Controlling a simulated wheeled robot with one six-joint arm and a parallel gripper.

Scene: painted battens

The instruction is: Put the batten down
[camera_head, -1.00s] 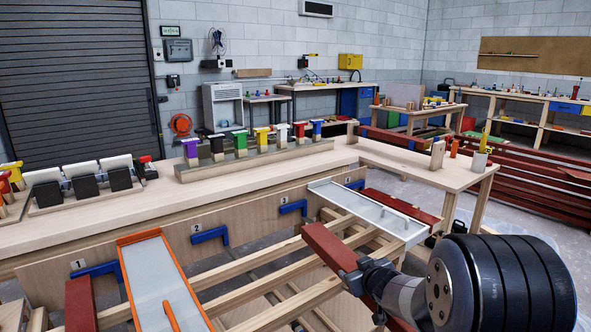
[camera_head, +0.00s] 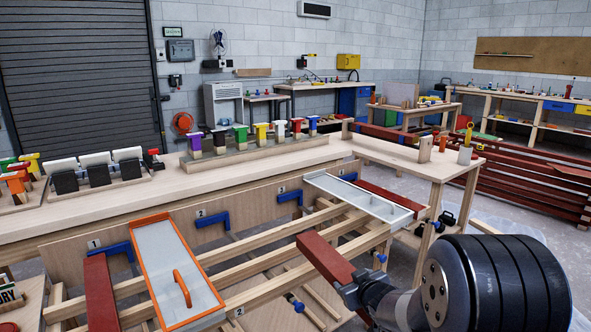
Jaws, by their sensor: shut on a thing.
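A red-brown batten (camera_head: 325,259) is held by my gripper (camera_head: 350,290) at its near end. Its far end points up and left, over the pale wooden rails (camera_head: 262,262) of the rack. I cannot tell whether the batten touches the rails or hangs just above them. My gripper is shut on it, partly hidden by my dark wrist. A second red batten (camera_head: 100,297) lies across the rails at the left, below blue bracket 1 (camera_head: 117,249). Another red batten (camera_head: 385,190) lies at the right, beyond the grey tray.
An orange-rimmed tray (camera_head: 160,262) with an orange handle lies on the rails to the left. A grey tray (camera_head: 360,196) lies to the right. Blue brackets (camera_head: 212,217) line the bench front. A side table (camera_head: 440,168) stands at right. Bare rails show between the trays.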

